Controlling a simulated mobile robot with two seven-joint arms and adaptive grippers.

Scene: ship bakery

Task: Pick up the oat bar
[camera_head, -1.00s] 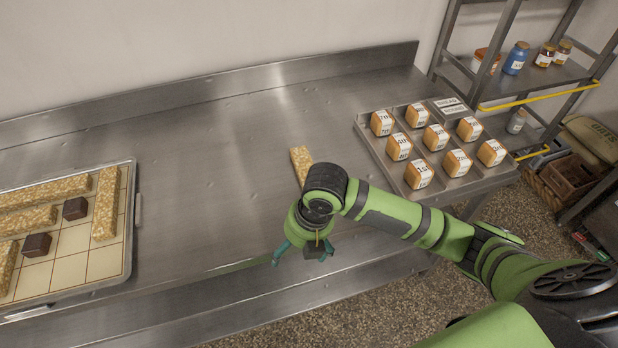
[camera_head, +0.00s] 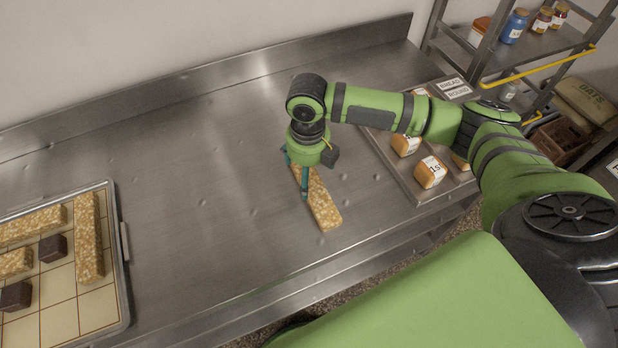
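A loose oat bar (camera_head: 324,210) lies flat on the steel counter, right of the picture's middle, pointing away from me at a slant. My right gripper (camera_head: 296,176) is over its far end, pointing down, with its two teal fingers apart. The near finger shows in front of the bar's left edge. The gripper and wrist hide the bar's far end, and I cannot tell whether the fingers touch it. My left gripper is not in view.
At left, a gridded tray (camera_head: 123,283) holds more oat bars (camera_head: 89,240) and dark cubes (camera_head: 53,248). At right, a metal tray (camera_head: 398,177) holds labelled bread blocks (camera_head: 430,172), partly hidden by my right arm. The counter (camera_head: 210,170) between the trays is otherwise clear.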

